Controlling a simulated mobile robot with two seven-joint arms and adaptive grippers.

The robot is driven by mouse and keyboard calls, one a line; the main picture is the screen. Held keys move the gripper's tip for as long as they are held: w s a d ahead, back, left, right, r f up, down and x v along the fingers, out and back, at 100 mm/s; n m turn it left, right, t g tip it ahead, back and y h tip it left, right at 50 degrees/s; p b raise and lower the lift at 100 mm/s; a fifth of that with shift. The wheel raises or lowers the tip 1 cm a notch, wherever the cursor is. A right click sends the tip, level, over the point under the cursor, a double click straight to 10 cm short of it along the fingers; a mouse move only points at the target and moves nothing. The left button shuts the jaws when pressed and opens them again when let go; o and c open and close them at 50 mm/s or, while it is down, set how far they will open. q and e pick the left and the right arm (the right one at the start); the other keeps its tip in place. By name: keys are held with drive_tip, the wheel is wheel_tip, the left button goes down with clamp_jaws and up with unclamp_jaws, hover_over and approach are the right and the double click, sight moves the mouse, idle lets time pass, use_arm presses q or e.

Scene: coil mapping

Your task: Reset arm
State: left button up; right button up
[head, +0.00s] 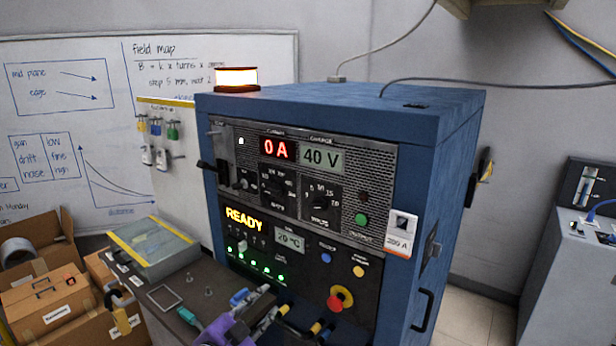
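A blue power cabinet (455,125) stands in the middle. Its panel reads 0 A (277,149) and 40 V (321,158), with READY (244,220) lit below. A red emergency button (335,302) on a yellow base sits low on the front. A green button (361,220) is on the upper panel. My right gripper is not in view.
A lit lamp (237,78) stands on the cabinet. Left of it is a bench (150,285) with a clear-lidded case (150,243), small parts and a teal connector (190,317). Cardboard boxes (45,305) stand at lower left. A grey unit (570,270) stands at right, beyond open floor.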

use_arm(q)
drive_tip(key=s+a+f+n+g+y, duration=0.1)
drive_tip(key=s+a+f+n+y, duration=0.2)
drive_tip(key=s+f, duration=0.6)
drive_tip(key=s+a+f+n+g+y, duration=0.1)
drive_tip(key=s+a+f+n+g, duration=0.3)
drive_tip(key=s+f, duration=0.6)
drive_tip(key=s+a+f+n+y, duration=0.1)
drive_tip(key=s+f+n, duration=0.3)
drive_tip(key=s+f, duration=0.7)
drive_tip(key=s+y, duration=0.1)
drive_tip(key=s, duration=0.2)
drive_tip(key=shift+s+f+n+g, duration=0.15)
drive_tip(key=shift+s+n+g, duration=0.15)
drive_tip(key=shift+g, duration=0.1)
drive_tip(key=shift+w, duration=0.1)
